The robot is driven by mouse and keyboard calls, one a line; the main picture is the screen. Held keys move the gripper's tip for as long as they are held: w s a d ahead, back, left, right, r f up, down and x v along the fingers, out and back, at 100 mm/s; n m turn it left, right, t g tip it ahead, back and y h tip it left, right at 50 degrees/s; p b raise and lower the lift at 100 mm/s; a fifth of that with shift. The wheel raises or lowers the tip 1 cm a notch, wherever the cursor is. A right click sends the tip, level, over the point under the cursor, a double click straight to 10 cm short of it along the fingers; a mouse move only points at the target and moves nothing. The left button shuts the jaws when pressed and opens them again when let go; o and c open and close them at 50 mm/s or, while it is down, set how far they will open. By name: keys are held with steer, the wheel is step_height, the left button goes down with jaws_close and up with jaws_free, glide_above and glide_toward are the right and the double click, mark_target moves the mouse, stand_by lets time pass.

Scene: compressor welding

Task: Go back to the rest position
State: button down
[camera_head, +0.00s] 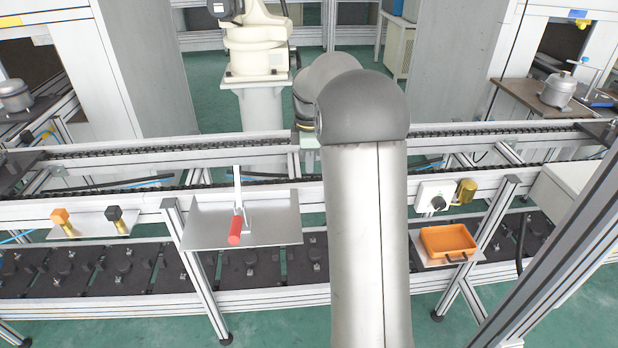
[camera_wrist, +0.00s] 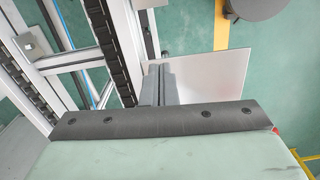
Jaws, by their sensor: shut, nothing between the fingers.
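My gripper (camera_wrist: 160,72) shows in the wrist view with its two grey fingers shut together and nothing between them. The fingers point over a pale metal plate (camera_wrist: 212,72) beside the conveyor frame. In the head view my arm rises through the middle of the picture and bends away at the top. It hides the gripper there, along with part of the conveyor (camera_head: 475,133) behind it.
A metal shelf (camera_head: 275,228) bears a red-handled tool (camera_head: 235,229). An orange tray (camera_head: 447,240) sits on a small shelf at right, below a knob box (camera_head: 432,198). Orange (camera_head: 60,216) and black (camera_head: 115,213) knobs stand at left. Compressors (camera_head: 558,90) stand at the sides.

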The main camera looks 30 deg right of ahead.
steer(key=s+a+r+m, duration=0.3)
steer(key=s+a+m, duration=0.2)
steer(key=s+a, duration=0.65)
steer(key=s+a+f+m, duration=0.3)
steer(key=s+a, duration=0.1)
steer(key=s, duration=0.5)
steer(key=s+a+f+m, duration=0.3)
steer(key=s+a+m, duration=0.1)
steer(key=s, duration=0.5)
steer(key=shift+a, duration=0.6)
